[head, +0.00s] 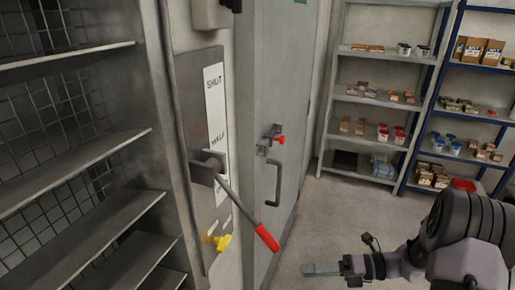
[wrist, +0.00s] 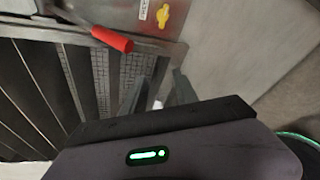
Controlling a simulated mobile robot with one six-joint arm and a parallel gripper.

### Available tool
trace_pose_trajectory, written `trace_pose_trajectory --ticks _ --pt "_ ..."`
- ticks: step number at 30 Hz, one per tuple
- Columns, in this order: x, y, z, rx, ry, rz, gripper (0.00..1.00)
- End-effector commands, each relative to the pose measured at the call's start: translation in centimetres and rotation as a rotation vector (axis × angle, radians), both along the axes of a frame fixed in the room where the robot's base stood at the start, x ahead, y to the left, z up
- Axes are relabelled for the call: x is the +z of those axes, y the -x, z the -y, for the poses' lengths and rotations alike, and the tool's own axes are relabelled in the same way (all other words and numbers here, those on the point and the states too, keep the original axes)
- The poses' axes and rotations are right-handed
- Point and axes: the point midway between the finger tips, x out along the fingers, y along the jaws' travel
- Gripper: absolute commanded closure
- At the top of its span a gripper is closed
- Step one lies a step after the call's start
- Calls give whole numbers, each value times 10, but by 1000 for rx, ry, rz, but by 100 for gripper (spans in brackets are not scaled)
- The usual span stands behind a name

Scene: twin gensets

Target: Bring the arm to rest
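My gripper (head: 322,269) is at the lower right of the head view, out over the bare floor and apart from everything. In the wrist view its two dark fingers (wrist: 157,92) stand apart with a gap between them, and nothing is held. My arm (head: 465,245) comes in from the right edge. A lever with a red grip (head: 267,237) is on a grey plate (head: 205,110) marked SHUT and HALF. It slants down and to the right, left of my gripper. The red grip also shows in the wrist view (wrist: 112,39), apart from the fingers.
A yellow knob (head: 218,240) sits below the lever. A grey cabinet door (head: 280,95) with a handle and red latch is beside it. An empty metal rack (head: 75,150) stands at left. Stocked shelves (head: 372,95) stand at the back. Floor (head: 330,215) between is clear.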

Motion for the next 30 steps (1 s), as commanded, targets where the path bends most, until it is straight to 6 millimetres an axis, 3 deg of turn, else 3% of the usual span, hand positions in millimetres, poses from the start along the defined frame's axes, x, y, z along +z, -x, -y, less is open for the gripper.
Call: trace_pose_trajectory --ticks 8,12,15,18,24,30 --pt "52 53 -42 430 383 511 65" --pt "75 107 -59 821 663 955 65" --pt "85 146 -60 1145 872 1306 65" --pt "90 173 -55 1424 1046 1591 65" --pt "97 193 -47 1730 1241 1867 65" --pt "100 194 -45 1759 1260 1887 65"
